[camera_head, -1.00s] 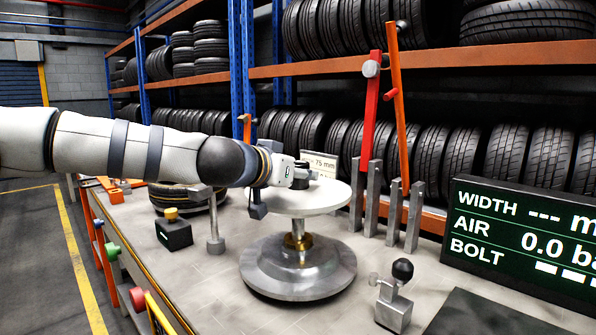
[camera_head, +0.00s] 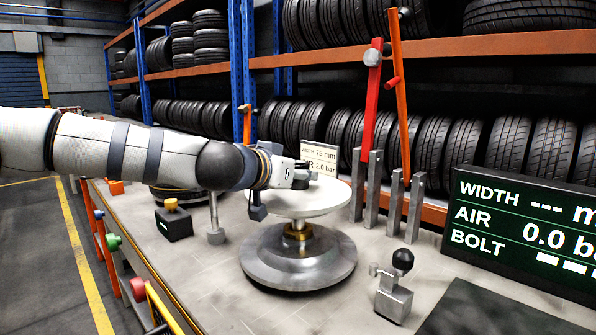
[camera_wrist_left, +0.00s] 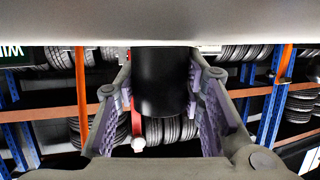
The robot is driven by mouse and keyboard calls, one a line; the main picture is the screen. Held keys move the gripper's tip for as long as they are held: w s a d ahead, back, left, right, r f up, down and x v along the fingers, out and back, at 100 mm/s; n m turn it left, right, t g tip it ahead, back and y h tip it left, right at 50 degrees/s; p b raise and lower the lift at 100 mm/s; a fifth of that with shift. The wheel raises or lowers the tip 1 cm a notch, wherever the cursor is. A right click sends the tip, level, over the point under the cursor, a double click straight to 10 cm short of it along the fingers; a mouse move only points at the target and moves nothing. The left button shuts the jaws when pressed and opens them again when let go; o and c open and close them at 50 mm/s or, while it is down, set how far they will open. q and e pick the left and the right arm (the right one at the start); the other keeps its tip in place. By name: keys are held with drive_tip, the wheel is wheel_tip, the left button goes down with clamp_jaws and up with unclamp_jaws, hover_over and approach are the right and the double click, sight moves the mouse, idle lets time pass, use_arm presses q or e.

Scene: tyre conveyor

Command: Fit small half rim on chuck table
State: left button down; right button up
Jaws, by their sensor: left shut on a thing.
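My left gripper (camera_head: 300,176) comes in from the left and is shut on the black knob (camera_wrist_left: 162,85) on top of the small half rim. The half rim is a pale disc (camera_head: 322,203); its flat face also shows along the top of the left wrist view (camera_wrist_left: 230,22). It is held level over the chuck table (camera_head: 298,270), a round grey metal base with a brass hub (camera_head: 298,232). A short grey stem shows between disc and hub; I cannot tell whether they touch. My right gripper is not in view.
A black box with a yellow button (camera_head: 174,224) and a grey post (camera_head: 215,235) stand left of the chuck table. A block with a black ball knob (camera_head: 394,300) stands right. Red (camera_head: 371,110) and orange levers (camera_head: 402,110) rise behind. A display (camera_head: 525,235) stands far right.

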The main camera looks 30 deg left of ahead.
sight(274, 202)
use_arm(q)
drive_tip(key=shift+f+b, duration=0.55)
drive_tip(key=shift+f, duration=2.3)
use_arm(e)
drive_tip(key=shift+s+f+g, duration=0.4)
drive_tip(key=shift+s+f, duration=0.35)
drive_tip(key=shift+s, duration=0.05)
use_arm(q)
drive_tip(key=c, duration=1)
unclamp_jaws()
drive_tip(key=shift+s+f, duration=0.1)
drive_tip(key=shift+f, duration=0.1)
drive_tip(key=v, duration=1.2)
drive_tip(key=shift+r, duration=0.15)
